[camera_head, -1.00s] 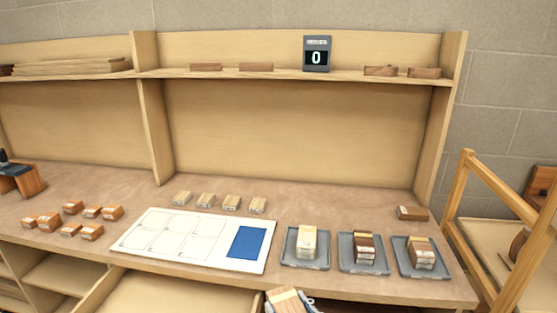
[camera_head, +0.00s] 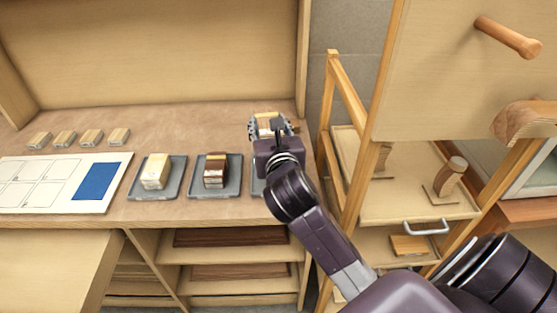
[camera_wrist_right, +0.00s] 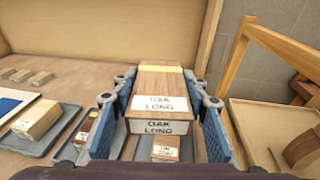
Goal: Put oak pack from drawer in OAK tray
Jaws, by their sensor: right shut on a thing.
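My right gripper (camera_head: 270,128) is shut on the oak pack (camera_head: 267,119), a banded wooden bundle held above the right-hand part of the bench. In the right wrist view the oak pack (camera_wrist_right: 160,82) sits between the two blue fingers, with "OAK LONG" labels facing the camera. Below it, a small labelled block (camera_wrist_right: 165,150) shows. The right-most grey tray (camera_head: 257,186) is mostly hidden by my right arm in the head view, and its label cannot be read. My left gripper is not in view.
A grey tray (camera_head: 137,184) with a pale pack (camera_head: 155,172) and another (camera_head: 233,188) with a dark pack (camera_head: 215,170) stand to the left. A white board (camera_head: 119,172) with a blue patch lies farther left. A wooden frame (camera_head: 344,95) stands to the right.

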